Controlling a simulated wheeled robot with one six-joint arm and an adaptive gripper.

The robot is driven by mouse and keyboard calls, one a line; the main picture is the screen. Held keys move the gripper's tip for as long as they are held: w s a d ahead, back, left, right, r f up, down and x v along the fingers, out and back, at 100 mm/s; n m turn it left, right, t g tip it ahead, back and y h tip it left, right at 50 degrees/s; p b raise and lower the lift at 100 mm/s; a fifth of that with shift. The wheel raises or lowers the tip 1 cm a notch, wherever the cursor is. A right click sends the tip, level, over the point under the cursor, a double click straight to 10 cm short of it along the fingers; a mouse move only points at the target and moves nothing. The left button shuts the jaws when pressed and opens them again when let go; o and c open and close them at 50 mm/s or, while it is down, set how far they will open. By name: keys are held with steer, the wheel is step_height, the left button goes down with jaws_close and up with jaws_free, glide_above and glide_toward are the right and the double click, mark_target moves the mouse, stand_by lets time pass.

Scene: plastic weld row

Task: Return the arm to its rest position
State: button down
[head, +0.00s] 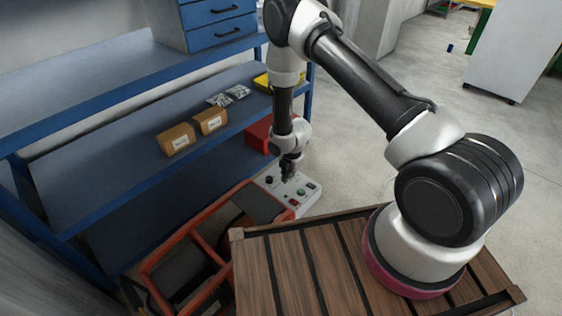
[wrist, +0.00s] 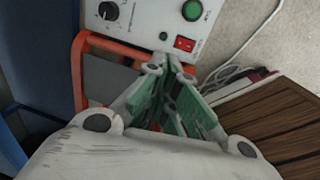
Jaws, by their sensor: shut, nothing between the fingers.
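My arm rises from its base on the slatted wooden deck, bends over at the top and hangs down at the middle of the head view. My gripper (head: 289,172) points down over a light grey control box (head: 303,192) with a knob and buttons. In the wrist view, my gripper (wrist: 172,68) has its green-padded fingers drawn together at the tips, with nothing between them. The control box (wrist: 150,22) lies beyond the fingertips, showing a black knob, a green button and a red switch. I cannot tell whether the fingertips touch it.
A blue shelf unit (head: 130,75) stands at the left with two cardboard boxes (head: 177,139), a yellow bin (head: 264,82) and a red bin (head: 258,134). An orange-framed carrier (head: 150,268) sits beside the wooden deck (head: 262,268). Open floor (head: 510,140) lies to the right.

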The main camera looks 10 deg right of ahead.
steer(key=s+d+r+m+g+h, duration=0.25)
steer(key=s+d+m, duration=0.25)
steer(key=s+m, duration=0.3)
steer(key=s+d+r+m+g, duration=0.15)
steer(key=r+m, duration=0.25)
steer(key=r, duration=0.6)
steer(key=s+d+r+m, duration=0.3)
steer(key=r, duration=0.6)
steer(key=s+d+r+m+g, duration=0.1)
steer(key=s+d+r+m, duration=0.2)
steer(key=r, duration=0.7)
steer(key=s+d+r+m+t, duration=0.2)
steer(key=s+r, duration=0.2)
steer(key=r, duration=0.4)
steer(key=s+d+r+m+t+y, duration=0.1)
steer(key=s+d+r+m+t, duration=0.1)
steer(key=s+r, duration=0.3)
steer(key=s+d+r+m+t, duration=0.2)
steer(key=s+r+m+t, duration=0.1)
steer(key=r, duration=0.9)
steer(key=shift+s+t+y, duration=0.35)
steer(key=shift+s+t, duration=0.15)
steer(key=shift+s, duration=0.65)
